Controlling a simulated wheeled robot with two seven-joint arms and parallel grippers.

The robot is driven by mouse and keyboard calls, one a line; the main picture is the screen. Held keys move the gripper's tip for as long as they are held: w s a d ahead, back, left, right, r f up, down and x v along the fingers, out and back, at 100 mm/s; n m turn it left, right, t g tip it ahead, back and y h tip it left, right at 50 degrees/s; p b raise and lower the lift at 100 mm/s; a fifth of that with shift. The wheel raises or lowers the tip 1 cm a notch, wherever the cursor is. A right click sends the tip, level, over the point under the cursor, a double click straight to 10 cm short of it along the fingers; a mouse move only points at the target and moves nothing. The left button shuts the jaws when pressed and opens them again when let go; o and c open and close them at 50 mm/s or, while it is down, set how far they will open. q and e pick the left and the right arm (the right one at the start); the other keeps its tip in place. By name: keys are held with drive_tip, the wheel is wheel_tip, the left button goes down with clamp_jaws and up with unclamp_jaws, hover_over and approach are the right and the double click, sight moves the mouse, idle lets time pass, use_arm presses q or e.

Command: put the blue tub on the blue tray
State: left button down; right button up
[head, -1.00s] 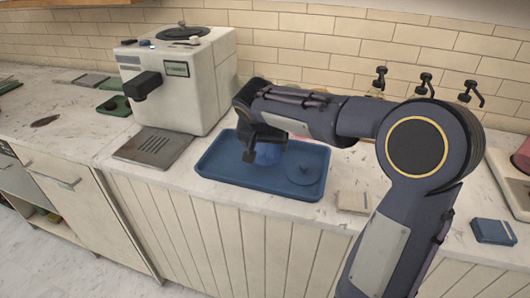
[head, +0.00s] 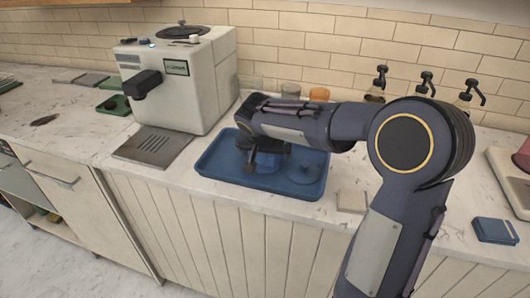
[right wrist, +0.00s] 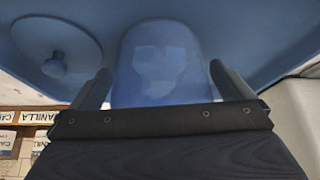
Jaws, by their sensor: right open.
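The blue tub (head: 266,165) is see-through and stands on the blue tray (head: 222,173), left of the round blue lid with a knob (head: 304,173). My right gripper (head: 268,156) is over the tray at the tub and partly hides it. In the right wrist view the tub (right wrist: 160,65) lies between the two open fingers, with a narrow gap on either side. The lid (right wrist: 57,50) lies apart to the left there, on the same tray (right wrist: 265,30). My left gripper is not in view.
A white coffee machine (head: 205,85) stands left of the tray, with a drip grate (head: 153,146) before it. Jars, one orange (head: 319,94), and pump bottles (head: 427,84) stand behind my arm. A small beige box (head: 351,201) and a blue box (head: 495,230) lie to the right.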

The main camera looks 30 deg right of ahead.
drive_tip(key=shift+r, duration=0.2)
drive_tip(key=v, duration=1.2)
drive_tip(key=s+a+f+n+y, duration=0.2)
drive_tip(key=s+a+f, duration=0.1)
drive_tip(key=s, duration=0.4)
drive_tip(key=s+a+f+n+y, duration=0.2)
drive_tip(key=s+f, duration=0.3)
drive_tip(key=s, duration=0.3)
drive_tip(key=s+a+f+n+t+y, duration=0.1)
drive_tip(key=s+a+f+n+y, duration=0.1)
drive_tip(key=s, duration=0.6)
wheel_tip(320, 180, down, 2)
drive_tip(key=shift+a+f+n+y+p, duration=0.15)
drive_tip(key=shift+a+n+y+p, duration=0.2)
drive_tip(key=shift+a+y, duration=0.6)
wheel_tip(320, 180, up, 5)
drive_tip(key=p, duration=0.5)
